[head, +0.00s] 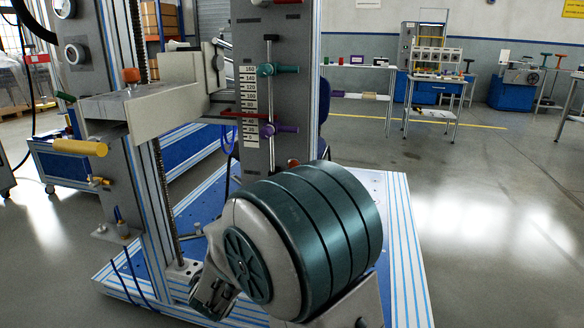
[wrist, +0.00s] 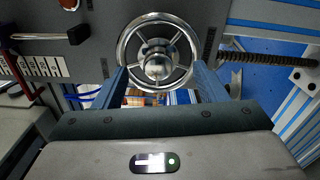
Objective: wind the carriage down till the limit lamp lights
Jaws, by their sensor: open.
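The carriage (head: 150,108) is a grey bracket on the upright column in the head view. A red pointer from it crosses the numbered scale (head: 250,108) in the lower half, between a teal clamp (head: 277,70) and a purple clamp (head: 278,129). A chrome spoked handwheel (wrist: 136,45) faces me in the wrist view. My gripper (wrist: 160,72) is open, with its two blue fingers apart in front of the wheel's lower part. I cannot tell whether they touch it. An orange dome (head: 131,75) sits by the carriage; I cannot identify the limit lamp.
The machine stands on a blue base with striped rails (head: 408,235). Open floor (head: 490,220) lies to the right. Workbenches stand farther back.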

